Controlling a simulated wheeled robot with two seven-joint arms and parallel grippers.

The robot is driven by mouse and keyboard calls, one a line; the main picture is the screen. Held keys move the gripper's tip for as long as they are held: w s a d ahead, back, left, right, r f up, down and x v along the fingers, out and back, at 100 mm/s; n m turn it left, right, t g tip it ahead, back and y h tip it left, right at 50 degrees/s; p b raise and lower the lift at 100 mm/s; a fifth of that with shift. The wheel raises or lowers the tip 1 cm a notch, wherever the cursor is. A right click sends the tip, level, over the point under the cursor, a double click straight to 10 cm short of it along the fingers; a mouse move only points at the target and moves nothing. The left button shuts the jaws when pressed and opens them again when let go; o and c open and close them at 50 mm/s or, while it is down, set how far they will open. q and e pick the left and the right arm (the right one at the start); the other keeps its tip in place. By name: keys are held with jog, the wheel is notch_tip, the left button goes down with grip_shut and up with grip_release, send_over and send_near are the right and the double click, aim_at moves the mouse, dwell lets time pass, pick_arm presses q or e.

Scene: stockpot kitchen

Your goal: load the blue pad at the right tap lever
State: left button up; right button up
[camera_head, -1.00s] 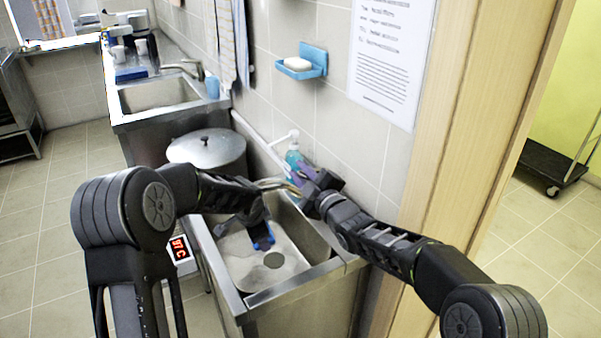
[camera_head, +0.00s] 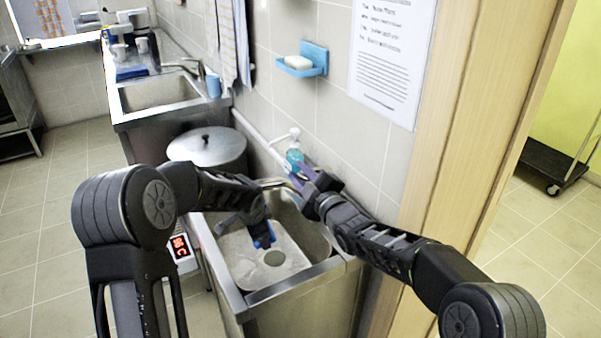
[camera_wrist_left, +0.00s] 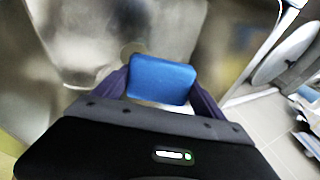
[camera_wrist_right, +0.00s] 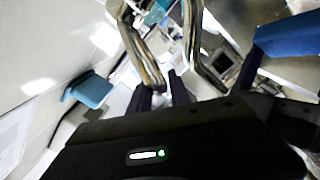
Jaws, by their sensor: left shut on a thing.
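The blue pad (camera_head: 264,242) is held between the fingers of my left gripper (camera_head: 258,230), over the near sink basin (camera_head: 262,270). The pad (camera_wrist_left: 161,80) faces the left wrist camera, with a finger on each side. The tap (camera_head: 272,183) stands at the back of the near basin, partly hidden by my arms. My right gripper (camera_head: 302,180) is beside the tap, near the wall. In the right wrist view its fingers (camera_wrist_right: 163,95) are a little apart, with curved metal tap pipes (camera_wrist_right: 145,55) just beyond. I cannot make out the right lever itself.
A soap bottle (camera_head: 294,157) stands by the wall behind my right gripper. A lidded stockpot (camera_head: 208,150) stands left of the basin. A blue soap dish (camera_head: 303,60) hangs on the tiled wall.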

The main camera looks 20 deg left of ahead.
jog(key=shift+o, duration=1.1)
jog(key=shift+d+r, duration=0.1)
jog(key=v, duration=1.2)
